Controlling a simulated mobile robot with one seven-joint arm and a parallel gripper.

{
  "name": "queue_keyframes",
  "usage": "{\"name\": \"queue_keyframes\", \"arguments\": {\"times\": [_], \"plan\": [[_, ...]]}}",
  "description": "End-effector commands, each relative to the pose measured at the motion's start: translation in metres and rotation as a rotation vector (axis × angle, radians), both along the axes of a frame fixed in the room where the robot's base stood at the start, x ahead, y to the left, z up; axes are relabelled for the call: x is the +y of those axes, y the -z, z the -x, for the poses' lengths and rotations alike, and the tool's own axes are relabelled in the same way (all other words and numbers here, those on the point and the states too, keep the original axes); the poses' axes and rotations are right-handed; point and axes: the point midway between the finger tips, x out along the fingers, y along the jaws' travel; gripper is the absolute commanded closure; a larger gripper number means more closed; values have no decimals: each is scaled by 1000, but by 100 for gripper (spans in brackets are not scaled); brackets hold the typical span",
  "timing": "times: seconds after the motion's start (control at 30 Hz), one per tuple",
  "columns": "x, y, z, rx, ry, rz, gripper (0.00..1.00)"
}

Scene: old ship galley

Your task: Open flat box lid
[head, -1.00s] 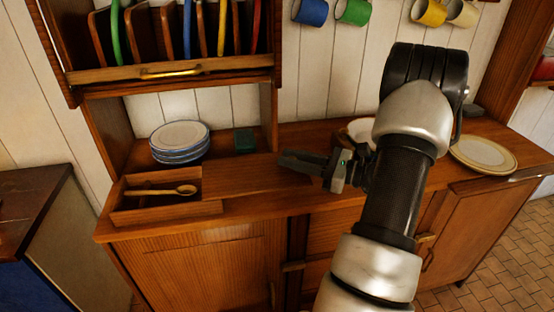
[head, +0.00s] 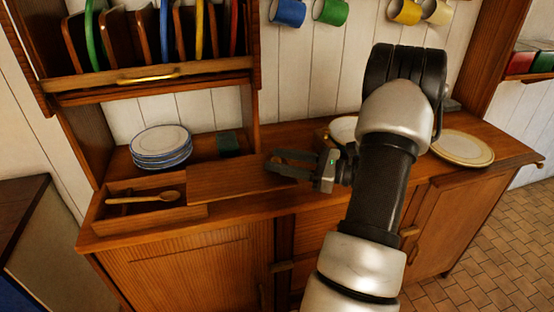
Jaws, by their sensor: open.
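The flat wooden box (head: 150,217) stands at the left of the counter, its left part uncovered. A wooden spoon (head: 150,198) lies inside the uncovered part. The flat wooden lid (head: 228,181) extends to the right of the opening, its left edge still by the box's right end. My gripper (head: 269,163) is open, its fingers pointing left at the lid's right end. I cannot tell whether a finger touches the lid.
Stacked blue-rimmed plates (head: 161,147) and a small dark green block (head: 228,143) stand behind the box. A plate rack (head: 150,78) hangs above. A plate (head: 463,147) and a partly hidden pale dish (head: 343,129) are to the right. Mugs (head: 288,12) hang on the wall.

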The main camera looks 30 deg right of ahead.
Motion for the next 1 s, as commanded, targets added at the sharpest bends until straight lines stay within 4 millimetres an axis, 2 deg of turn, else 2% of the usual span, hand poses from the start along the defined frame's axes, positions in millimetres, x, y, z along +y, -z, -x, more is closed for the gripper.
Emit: {"name": "queue_keyframes", "arguments": {"times": [0.4, 0.6, 0.8, 1.0], "plan": [[-62, 0, 77, 1, 5, 1, 58], [-86, 0, 109, 1, 3, -1, 58], [-98, 0, 125, 1, 1, -1, 58], [-100, 0, 127, 1, 0, -2, 58]]}}
